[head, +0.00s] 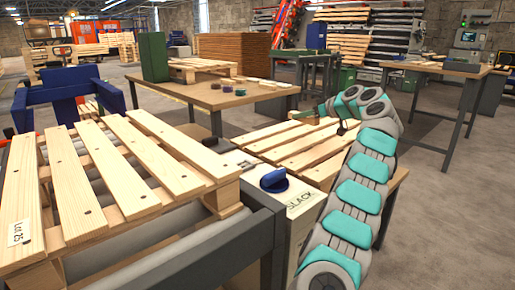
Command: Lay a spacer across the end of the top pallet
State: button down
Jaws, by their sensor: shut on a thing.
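A pale wooden pallet (104,178) with spaced slats lies at the front left on rollers, a small written label on its near slat. No second pallet shows clearly beneath it. More pale slats (285,142) lie side by side on a low bench in the middle, right of that pallet. My teal and grey arm rises at the right and bends left at its top. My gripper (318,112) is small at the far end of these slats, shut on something. I cannot make out what it holds or pick out a spacer.
A box marked SLACK with a blue knob (274,180) stands between pallet and arm. Behind is a table (205,96) with a green box (154,57), a small pallet and several small pieces. A blue frame (70,92) stands behind the front pallet.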

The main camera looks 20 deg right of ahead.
jog(key=shift+w+a, duration=0.15)
jog(key=shift+a, duration=0.15)
jog(key=shift+a+b, duration=0.3)
jog(key=shift+b, duration=0.05)
jog(key=shift+s+a+f+b, duration=0.15)
jog(key=shift+s+a+b, duration=0.5)
jog(key=shift+a, duration=0.5)
jog(key=shift+s+a+f+b, duration=0.1)
jog(key=shift+s+a+b, duration=0.35)
jog(key=shift+a+b, duration=0.6)
jog(key=shift+s+a+f+b, duration=0.15)
jog(key=shift+s+a+b, duration=0.45)
jog(key=shift+a, duration=0.7)
jog(key=shift+s+a+f+b, duration=0.15)
jog(key=shift+s+a, duration=0.25)
jog(key=shift+a, duration=0.7)
jog(key=shift+s+a+f+b, duration=0.15)
jog(key=shift+s+a, duration=0.25)
jog(key=shift+a, duration=0.7)
jog(key=shift+s+a+f+b, duration=0.15)
jog(key=shift+s+a, duration=0.25)
jog(key=shift+a, duration=0.85)
notch_tip(320, 180, down, 3)
jog(key=shift+f, duration=0.2)
jog(key=shift+b, duration=0.3)
jog(key=shift+f+b, duration=0.35)
